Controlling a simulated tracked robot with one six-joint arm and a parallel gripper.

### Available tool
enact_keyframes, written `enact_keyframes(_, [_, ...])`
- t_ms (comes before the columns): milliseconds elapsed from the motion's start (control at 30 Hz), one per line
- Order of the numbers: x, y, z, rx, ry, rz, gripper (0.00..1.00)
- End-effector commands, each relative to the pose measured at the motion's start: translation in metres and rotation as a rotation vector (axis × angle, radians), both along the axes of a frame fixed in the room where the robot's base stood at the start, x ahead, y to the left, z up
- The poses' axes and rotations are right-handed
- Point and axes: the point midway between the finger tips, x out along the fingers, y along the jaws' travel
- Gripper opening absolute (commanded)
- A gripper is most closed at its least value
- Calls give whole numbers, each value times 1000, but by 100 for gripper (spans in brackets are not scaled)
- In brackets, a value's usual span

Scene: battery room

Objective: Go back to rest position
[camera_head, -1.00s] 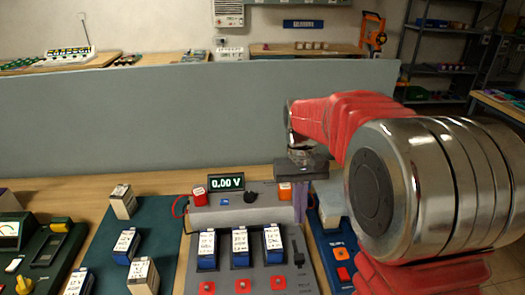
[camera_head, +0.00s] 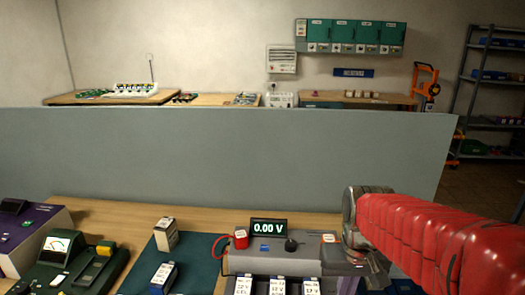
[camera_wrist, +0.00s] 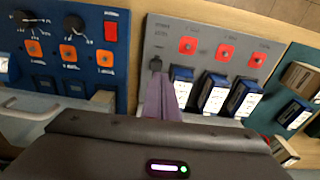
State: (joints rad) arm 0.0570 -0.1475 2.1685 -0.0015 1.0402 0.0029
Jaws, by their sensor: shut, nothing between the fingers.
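My gripper (camera_wrist: 164,97) shows in the wrist view as purple-grey fingers pressed together, with nothing between them. It is above the grey tester panel (camera_wrist: 215,42), beside its black lever (camera_wrist: 155,64). I cannot tell the height of the fingertips over the panel. In the head view my red arm reaches in from the right, and my wrist hangs just right of the tester's display (camera_head: 269,227), which reads 0.00 V. The fingers are not clearly visible there.
Three blue-and-white batteries (camera_wrist: 212,92) sit in the tester. A blue panel (camera_wrist: 62,58) with knobs adjoins it. A teal mat (camera_head: 190,252) holds more batteries. A green meter unit (camera_head: 60,252) stands left. A grey partition (camera_head: 230,155) runs behind the bench.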

Motion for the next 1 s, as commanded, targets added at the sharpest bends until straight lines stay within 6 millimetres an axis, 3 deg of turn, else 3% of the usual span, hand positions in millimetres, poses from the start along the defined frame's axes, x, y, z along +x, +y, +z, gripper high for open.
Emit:
enact_keyframes(733, [-88,19,32,-11,-314,43,0])
enact_keyframes(1000, [-101,21,52,-11,-405,56,0])
